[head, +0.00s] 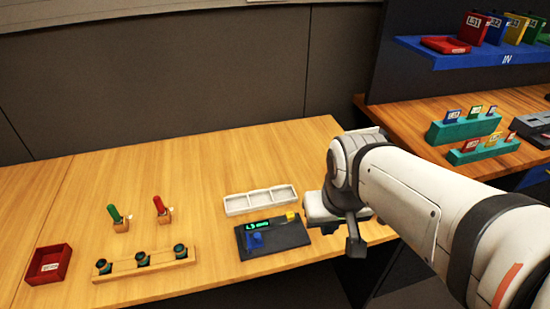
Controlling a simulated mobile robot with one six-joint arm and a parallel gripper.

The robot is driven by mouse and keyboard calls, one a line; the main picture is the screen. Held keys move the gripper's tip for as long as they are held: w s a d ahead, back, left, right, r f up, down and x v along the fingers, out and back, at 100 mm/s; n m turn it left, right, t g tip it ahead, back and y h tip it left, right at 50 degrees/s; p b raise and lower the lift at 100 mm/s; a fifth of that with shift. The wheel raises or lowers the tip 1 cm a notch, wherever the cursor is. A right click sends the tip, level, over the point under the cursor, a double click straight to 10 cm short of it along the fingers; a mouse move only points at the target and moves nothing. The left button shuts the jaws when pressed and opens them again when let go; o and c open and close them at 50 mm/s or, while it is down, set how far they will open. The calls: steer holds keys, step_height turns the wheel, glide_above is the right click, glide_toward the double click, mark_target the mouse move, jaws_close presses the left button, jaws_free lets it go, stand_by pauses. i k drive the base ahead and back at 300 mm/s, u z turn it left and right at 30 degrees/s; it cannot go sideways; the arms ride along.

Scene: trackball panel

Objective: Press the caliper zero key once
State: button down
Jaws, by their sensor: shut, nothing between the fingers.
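A dark caliper stand (283,239) lies on the wooden table, right of the table's middle. It has a lit green readout (257,225) that seems to read "1.3 mm", a blue part (255,240) at its left and a small yellow block (292,216) at its back right corner. No zero key label is legible; I cannot tell whether the yellow block is the key. My gripper (355,248) is shut and empty, just right of the stand and apart from the yellow block in the picture. Part of my wrist hides the table there.
A white three-compartment tray (236,204) sits behind the stand. Left are a wooden rack (160,261) with dark round pieces, green (115,213) and red (159,205) handles, and a red bin (64,256). Another table (405,125) with card holders stands at right.

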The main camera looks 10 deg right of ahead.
mark_target(290, 215)
steer(key=z, duration=0.5)
steer(key=k, duration=1.3)
steer(key=u, duration=0.7)
steer(key=i, duration=1)
